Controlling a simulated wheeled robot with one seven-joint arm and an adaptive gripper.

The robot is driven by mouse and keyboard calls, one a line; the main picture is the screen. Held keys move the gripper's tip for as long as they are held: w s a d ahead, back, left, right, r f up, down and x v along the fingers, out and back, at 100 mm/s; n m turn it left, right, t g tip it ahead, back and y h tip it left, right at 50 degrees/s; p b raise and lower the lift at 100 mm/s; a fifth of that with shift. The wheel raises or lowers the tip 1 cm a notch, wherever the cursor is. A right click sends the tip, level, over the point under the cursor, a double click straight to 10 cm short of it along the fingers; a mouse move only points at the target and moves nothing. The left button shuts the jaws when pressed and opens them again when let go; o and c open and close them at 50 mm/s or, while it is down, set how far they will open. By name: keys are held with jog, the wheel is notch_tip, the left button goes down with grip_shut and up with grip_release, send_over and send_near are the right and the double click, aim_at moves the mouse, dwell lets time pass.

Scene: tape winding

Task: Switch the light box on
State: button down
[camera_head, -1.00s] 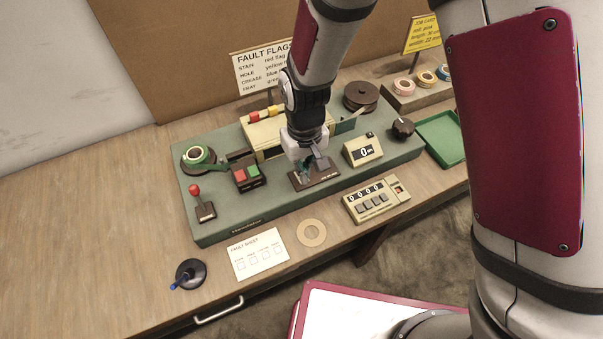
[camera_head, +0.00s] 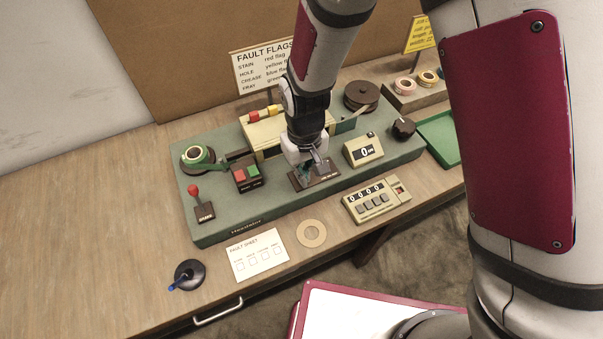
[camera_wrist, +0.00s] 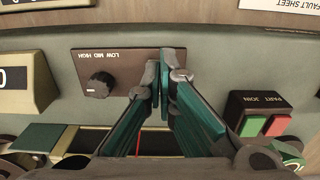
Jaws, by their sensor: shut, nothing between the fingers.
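The cream light box (camera_head: 262,134) stands at the back of the green machine base in the head view; I cannot tell whether it is lit. In front of it is a brown control panel (camera_head: 331,176). In the wrist view this panel (camera_wrist: 118,62) has a dark round knob (camera_wrist: 99,86) marked LOW MID HIGH. My gripper (camera_head: 304,174) is shut and empty over the panel's left part in the head view. In the wrist view its fingertips (camera_wrist: 165,72) meet at the panel's right end, by a small dark grey block (camera_wrist: 173,57), perhaps a switch. Contact is unclear.
Red and green PART/JOIN buttons (camera_head: 247,176) stand left of the panel. A counter (camera_head: 370,202) and a small display box (camera_head: 363,151) are to its right. A red-topped lever (camera_head: 196,192) stands far left. Bare table lies further left.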

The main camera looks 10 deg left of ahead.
jog(key=shift+f, duration=0.2)
jog(key=shift+r, duration=0.1)
jog(key=shift+r+p, duration=1.65)
jog(key=shift+r, duration=1.75)
